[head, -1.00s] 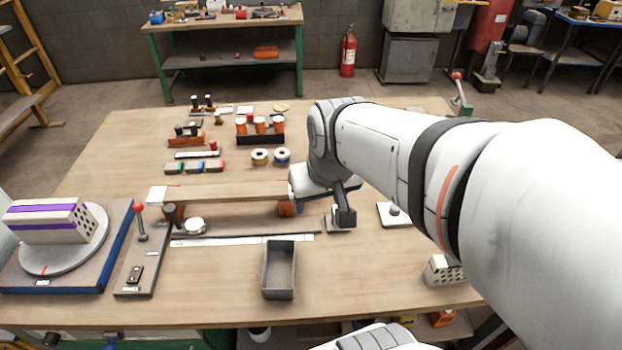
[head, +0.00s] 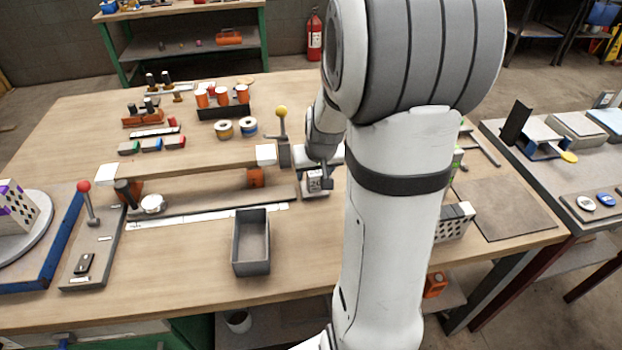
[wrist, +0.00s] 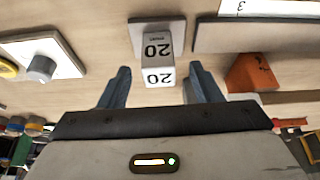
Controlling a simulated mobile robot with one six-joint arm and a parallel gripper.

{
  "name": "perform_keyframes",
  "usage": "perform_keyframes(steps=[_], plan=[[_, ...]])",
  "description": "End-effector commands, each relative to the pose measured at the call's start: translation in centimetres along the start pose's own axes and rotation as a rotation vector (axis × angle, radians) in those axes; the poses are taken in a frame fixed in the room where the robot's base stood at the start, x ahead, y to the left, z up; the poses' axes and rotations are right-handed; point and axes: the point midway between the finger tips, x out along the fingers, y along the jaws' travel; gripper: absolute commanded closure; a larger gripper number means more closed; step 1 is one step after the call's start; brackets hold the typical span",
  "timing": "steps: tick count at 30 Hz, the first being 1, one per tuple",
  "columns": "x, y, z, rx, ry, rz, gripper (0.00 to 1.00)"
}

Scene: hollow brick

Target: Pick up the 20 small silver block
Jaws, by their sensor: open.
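The small silver block (head: 314,181), marked 20, stands on a grey plate (head: 318,194) at the right end of the long wooden fixture. In the wrist view the block (wrist: 157,45) shows two faces printed 20. My gripper (wrist: 160,72) is open, with one finger on each side of the block's near end in that picture. I see gaps between both fingers and the block. In the head view my gripper (head: 326,176) is beside and partly in front of the block, hiding some of it.
A grey open bin (head: 251,268) stands in front of the fixture. A yellow-knobbed lever (head: 282,120) rises just behind and left of the block. A perforated block (head: 455,222) lies to the right.

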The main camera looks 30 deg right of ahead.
Motion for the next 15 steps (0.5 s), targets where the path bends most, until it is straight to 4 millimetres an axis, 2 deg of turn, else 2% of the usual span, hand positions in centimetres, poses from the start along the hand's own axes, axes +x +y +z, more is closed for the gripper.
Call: perform_keyframes(steps=[6,15], plan=[[2.9,0.1,-0.1,0.0,-0.002,-0.001,0.42],[3.4,0.1,-0.1,-0.001,0.0,-0.001,0.42]])
